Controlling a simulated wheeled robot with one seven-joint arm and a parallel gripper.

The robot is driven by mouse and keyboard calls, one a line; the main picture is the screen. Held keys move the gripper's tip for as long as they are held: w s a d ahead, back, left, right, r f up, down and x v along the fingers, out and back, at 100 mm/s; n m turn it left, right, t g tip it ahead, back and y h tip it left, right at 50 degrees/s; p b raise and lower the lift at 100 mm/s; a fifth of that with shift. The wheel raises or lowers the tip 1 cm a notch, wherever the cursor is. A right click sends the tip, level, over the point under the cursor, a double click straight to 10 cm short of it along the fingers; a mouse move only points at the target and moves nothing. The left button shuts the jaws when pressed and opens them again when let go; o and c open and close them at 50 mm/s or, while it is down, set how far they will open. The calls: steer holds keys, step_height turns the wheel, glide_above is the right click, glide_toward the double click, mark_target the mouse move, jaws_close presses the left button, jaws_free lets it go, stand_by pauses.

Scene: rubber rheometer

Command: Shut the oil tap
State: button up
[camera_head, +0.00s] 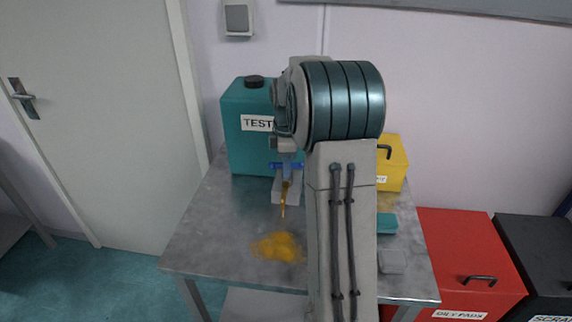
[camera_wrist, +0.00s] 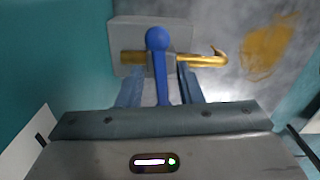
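The oil tap shows in the wrist view as a brass pipe (camera_wrist: 205,60) with a blue ball-ended lever (camera_wrist: 158,60) lying across it. In the head view the brass spout (camera_head: 284,190) is at the front of the teal TEST tank (camera_head: 238,150), with a thin amber streak below it. My gripper (camera_wrist: 160,88) is open at the lever. One finger is on each side, with narrow gaps to the lever. In the head view my arm covers part of the tank, and my gripper there is mostly hidden.
An amber oil puddle (camera_head: 278,247) lies on the grey metal table (camera_head: 215,225). A yellow container (camera_head: 393,160) and a teal item (camera_head: 387,223) stand right of my arm. A red bin (camera_head: 460,250) and a black bin (camera_head: 540,260) are beyond the table's right edge.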

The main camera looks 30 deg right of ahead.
steer(key=shift+f, duration=0.2)
jaws_close()
steer(key=shift+r+m, duration=0.1)
steer(key=shift+m, duration=0.8)
jaws_free()
